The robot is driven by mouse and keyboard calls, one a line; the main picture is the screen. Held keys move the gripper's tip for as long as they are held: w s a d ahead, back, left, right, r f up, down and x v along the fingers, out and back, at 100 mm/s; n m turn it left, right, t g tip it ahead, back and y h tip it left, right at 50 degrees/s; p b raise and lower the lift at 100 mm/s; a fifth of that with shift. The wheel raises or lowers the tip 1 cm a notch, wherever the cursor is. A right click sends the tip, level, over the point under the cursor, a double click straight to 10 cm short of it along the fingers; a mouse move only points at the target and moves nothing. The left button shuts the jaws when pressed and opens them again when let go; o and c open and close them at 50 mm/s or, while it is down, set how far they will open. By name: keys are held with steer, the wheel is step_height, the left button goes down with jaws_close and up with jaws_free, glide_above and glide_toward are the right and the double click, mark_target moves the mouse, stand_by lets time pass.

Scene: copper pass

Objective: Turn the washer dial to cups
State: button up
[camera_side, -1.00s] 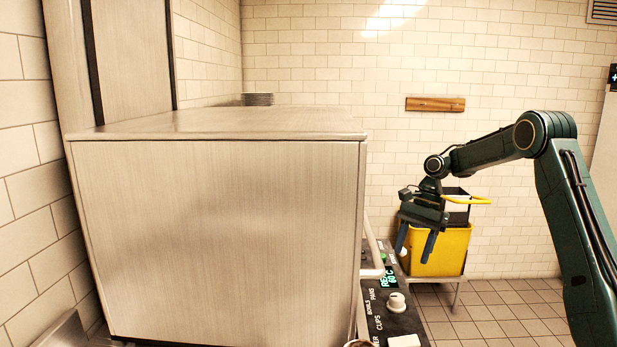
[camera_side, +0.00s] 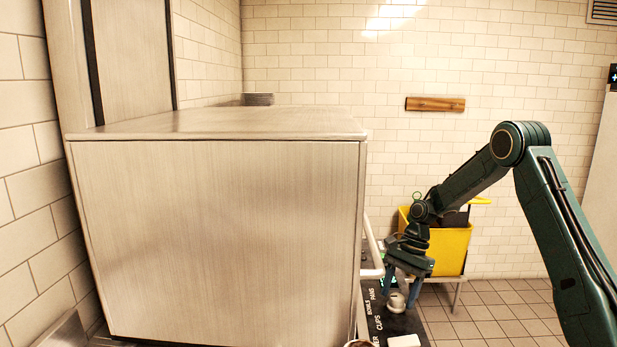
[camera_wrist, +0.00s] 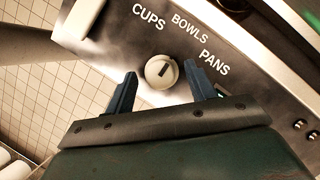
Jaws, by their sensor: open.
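The washer dial is a pale round knob (camera_wrist: 154,74) on the dark control panel (camera_wrist: 125,55), with a dark mark slanting up and right, roughly towards the BOWLS and PANS side. The labels CUPS (camera_wrist: 148,18), BOWLS (camera_wrist: 190,27) and PANS (camera_wrist: 213,63) curve around it. In the side view the dial (camera_side: 396,304) is partly behind my fingers. My gripper (camera_wrist: 159,70) is open, with one finger on each side of the dial. In the side view my gripper (camera_side: 401,297) points down over the panel. I cannot tell whether a finger touches the dial.
The large steel washer (camera_side: 220,235) stands left of my arm, with a rail (camera_side: 372,250) along its panel side. A white block (camera_wrist: 82,18) sits on the panel beyond CUPS. A yellow bucket (camera_side: 453,252) on a stand is behind my gripper. Tiled floor at right is open.

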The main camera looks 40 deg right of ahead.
steer(key=c, duration=1)
steer(key=shift+o, duration=0.2)
steer(key=shift+w+n+g, duration=0.1)
steer(key=shift+n+g, duration=0.8)
steer(key=shift+n, duration=1.4)
